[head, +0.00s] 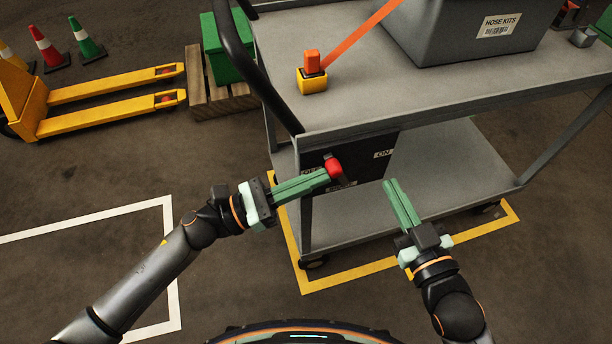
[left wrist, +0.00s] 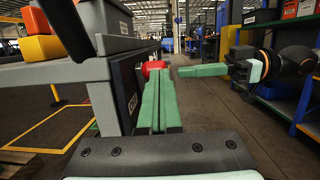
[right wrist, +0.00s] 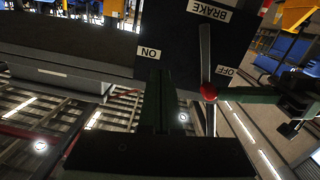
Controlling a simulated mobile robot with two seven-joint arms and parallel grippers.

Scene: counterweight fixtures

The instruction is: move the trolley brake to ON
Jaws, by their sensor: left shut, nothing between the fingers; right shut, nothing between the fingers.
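The trolley brake is a lever with a red knob (head: 335,170) on a black panel (head: 352,152) at the trolley's end. In the right wrist view the red knob (right wrist: 208,91) is beside the OFF label (right wrist: 226,71). The ON label (right wrist: 149,53) is on the other side, away from the knob; it also shows in the head view (head: 383,154). My left gripper (head: 324,176) is shut and empty, its tips at the knob; I cannot tell whether they touch. My right gripper (head: 390,184) is shut and empty, before the panel's ON side.
The grey trolley (head: 340,110) carries a grey bin (head: 450,35) and a yellow block with an orange strap (head: 313,82). Its black handle (head: 255,75) rises at the left. A yellow pallet jack (head: 100,92) and cones are at the back left.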

